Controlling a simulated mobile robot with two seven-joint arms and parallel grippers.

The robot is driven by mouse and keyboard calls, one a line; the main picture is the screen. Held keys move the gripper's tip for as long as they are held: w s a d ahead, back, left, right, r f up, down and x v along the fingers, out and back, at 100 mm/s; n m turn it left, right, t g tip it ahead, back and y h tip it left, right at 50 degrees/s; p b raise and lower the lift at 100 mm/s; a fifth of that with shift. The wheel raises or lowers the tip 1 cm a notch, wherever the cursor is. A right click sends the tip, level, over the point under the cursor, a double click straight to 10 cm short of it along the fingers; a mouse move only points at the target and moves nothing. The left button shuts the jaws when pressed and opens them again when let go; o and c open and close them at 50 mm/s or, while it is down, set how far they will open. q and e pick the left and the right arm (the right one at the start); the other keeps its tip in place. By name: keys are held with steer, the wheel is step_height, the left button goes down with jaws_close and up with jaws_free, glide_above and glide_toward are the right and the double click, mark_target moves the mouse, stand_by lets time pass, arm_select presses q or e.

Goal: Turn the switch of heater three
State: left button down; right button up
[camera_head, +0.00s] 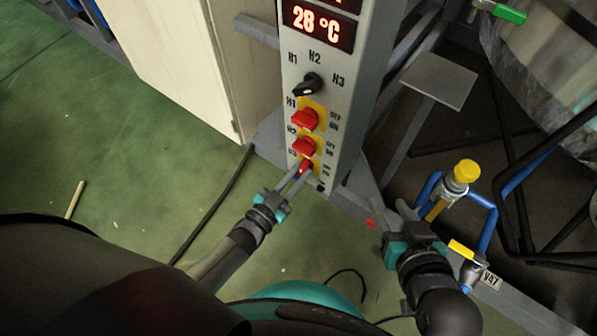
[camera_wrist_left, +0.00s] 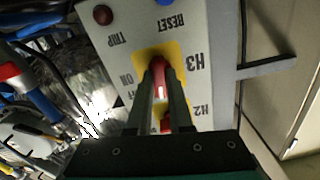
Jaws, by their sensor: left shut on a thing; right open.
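The heater three switch is a red knob on a yellow plate marked H3, low on the grey control panel (camera_head: 320,95). My left gripper (camera_head: 301,172) is at this knob (camera_head: 306,165), with its fingers shut on it. In the left wrist view the red H3 knob (camera_wrist_left: 159,72) sits between the two fingers of my left gripper (camera_wrist_left: 160,92), and its lower part is partly hidden by them. The H1 knob (camera_head: 305,119) and H2 knob (camera_head: 304,147) are red and sit above it. My right gripper (camera_head: 392,222) is open and empty, right of the panel.
A black selector (camera_head: 307,85) and a display reading 28 °C (camera_head: 318,23) are higher on the panel. A yellow-capped valve (camera_head: 466,172) on blue pipes stands near my right gripper. A cream cabinet (camera_head: 185,60) is left of the panel. Green floor (camera_head: 60,130) is mostly clear.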

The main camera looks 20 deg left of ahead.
arm_select(q)
steer(key=shift+n, duration=0.9)
arm_select(e)
steer(key=shift+s+d+f, duration=0.1)
arm_select(q)
steer(key=c, duration=0.8)
jaws_free()
steer(key=shift+s, duration=0.1)
steer(key=shift+s+a+p, duration=0.3)
steer(key=shift+s+p, duration=0.05)
steer(key=shift+s, duration=0.25)
steer(key=shift+p+v, duration=1.15)
steer(key=shift+v, duration=5.7)
arm_select(e)
steer(key=s+d+g+h, duration=0.3)
steer(key=s+d+g, duration=0.1)
steer(key=d+g, duration=0.1)
steer(key=shift+s+d+r+m, duration=0.2)
steer(key=shift+d+m, duration=0.1)
steer(key=shift+d, duration=0.3)
